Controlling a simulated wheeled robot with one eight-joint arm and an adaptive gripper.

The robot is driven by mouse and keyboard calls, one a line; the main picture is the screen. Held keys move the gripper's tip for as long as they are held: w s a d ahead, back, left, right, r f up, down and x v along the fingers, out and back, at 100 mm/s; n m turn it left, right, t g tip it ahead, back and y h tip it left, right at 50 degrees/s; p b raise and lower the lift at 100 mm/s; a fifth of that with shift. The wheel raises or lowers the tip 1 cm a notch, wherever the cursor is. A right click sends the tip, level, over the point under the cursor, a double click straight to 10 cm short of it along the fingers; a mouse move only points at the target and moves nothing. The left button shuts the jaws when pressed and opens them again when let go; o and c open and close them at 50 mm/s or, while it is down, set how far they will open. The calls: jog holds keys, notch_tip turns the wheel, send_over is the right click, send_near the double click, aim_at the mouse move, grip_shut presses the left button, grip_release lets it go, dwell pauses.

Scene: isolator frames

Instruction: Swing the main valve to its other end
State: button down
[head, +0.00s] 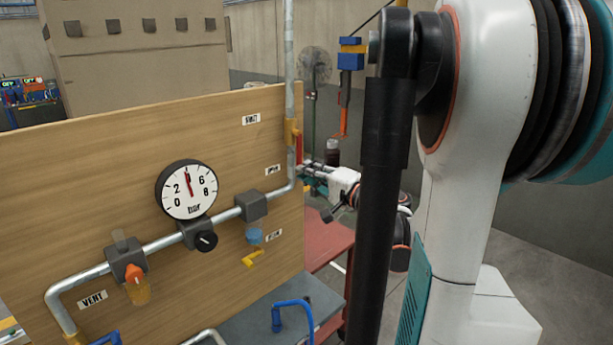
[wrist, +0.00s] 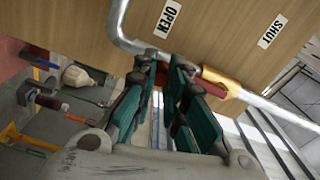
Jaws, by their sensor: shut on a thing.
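The main valve has a yellow body (head: 291,131) on the upright grey pipe at the board's right edge. Its red lever (head: 299,149) points down along the pipe, towards the lower of two labels. In the wrist view the yellow body (wrist: 228,86) is right of my gripper (wrist: 166,70), and the lever runs from it between my teal-padded fingers. My gripper (head: 306,171) is shut on the lever, with one finger on each side. The OPEN label (wrist: 168,19) is near the fingertips; the SHUT label (wrist: 272,30) is farther along, past the valve body.
The wooden board (head: 120,190) carries a pressure gauge (head: 187,189), pipes and smaller fittings. A blue handle (head: 293,304) rises at the front, above a grey surface. A red cart (head: 328,238) stands behind the board. My arm covers much of the right side.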

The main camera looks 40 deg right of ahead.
dwell(0.5)
jog(key=c, duration=1.6)
grip_release()
jog(key=shift+d, duration=0.15)
jog(key=shift+o, duration=0.2)
jog(key=shift+s, duration=0.1)
jog(key=s, duration=1.2)
jog(key=shift+a, duration=0.25)
